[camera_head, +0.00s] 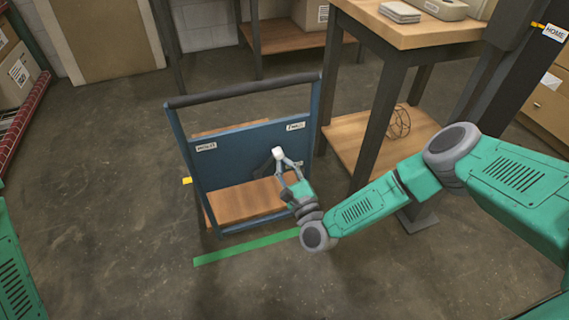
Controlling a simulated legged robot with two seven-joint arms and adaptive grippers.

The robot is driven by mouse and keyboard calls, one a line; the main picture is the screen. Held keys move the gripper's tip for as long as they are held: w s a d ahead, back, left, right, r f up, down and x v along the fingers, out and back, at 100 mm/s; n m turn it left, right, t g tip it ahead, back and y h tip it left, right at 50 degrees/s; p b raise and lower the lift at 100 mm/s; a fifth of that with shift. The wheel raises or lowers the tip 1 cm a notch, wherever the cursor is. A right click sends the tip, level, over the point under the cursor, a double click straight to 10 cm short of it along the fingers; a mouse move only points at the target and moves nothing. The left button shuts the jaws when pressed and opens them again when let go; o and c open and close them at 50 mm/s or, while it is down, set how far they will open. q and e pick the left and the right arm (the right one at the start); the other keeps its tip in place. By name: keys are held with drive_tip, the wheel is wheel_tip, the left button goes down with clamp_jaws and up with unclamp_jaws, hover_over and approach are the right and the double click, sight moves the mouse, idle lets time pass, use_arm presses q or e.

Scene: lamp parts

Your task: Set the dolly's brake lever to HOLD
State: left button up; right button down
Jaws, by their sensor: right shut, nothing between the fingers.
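The dolly (224,166) stands in the middle of the head view, with a blue frame and panel, a dark top handle bar and a wooden deck. Its panel carries two small white labels, one at the left (206,147) and one at the upper right (296,126); their print is too small to read surely. A pale knob (278,152), seemingly the brake lever's end, shows right of the panel's middle. My right gripper (282,164) is shut and empty at this knob; I cannot tell whether they touch. Its fingers partly hide the lever. My left gripper is out of view.
A wooden workbench (409,30) with a lower shelf (363,157) stands close right of the dolly. A green floor strip (245,248) runs before the dolly. Shelves with boxes line the back and left. The floor left and in front is clear.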

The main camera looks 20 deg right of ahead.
drive_tip(key=n, duration=0.1)
drive_tip(key=a+r+n+y, duration=0.1)
drive_tip(key=n, duration=0.1)
drive_tip(key=a+r+n+p, duration=0.1)
drive_tip(key=shift+a+n+g, duration=0.25)
drive_tip(key=shift+n+g, duration=0.05)
drive_tip(key=shift+g, duration=0.1)
drive_tip(key=a+n, duration=0.1)
drive_tip(key=n, duration=0.1)
drive_tip(key=a+r+n+p, duration=0.1)
drive_tip(key=n, duration=0.1)
drive_tip(key=shift+s+a+g+y, duration=0.1)
drive_tip(key=shift+a+g+y, duration=0.25)
drive_tip(key=shift+g+y, duration=0.05)
drive_tip(key=shift+a+n+p, duration=0.3)
drive_tip(key=shift+a+n, duration=0.45)
drive_tip(key=shift+n, duration=0.25)
drive_tip(key=shift+a+n+g, duration=0.6)
drive_tip(key=shift+a+n, duration=0.25)
drive_tip(key=shift+n, duration=0.35)
drive_tip(key=shift+s+a+f+n, duration=0.1)
drive_tip(key=shift+a+f+n, duration=0.15)
drive_tip(key=shift+a+n, duration=0.2)
drive_tip(key=shift+a+f, duration=0.1)
drive_tip(key=shift+a, duration=0.2)
drive_tip(key=shift+a, duration=0.1)
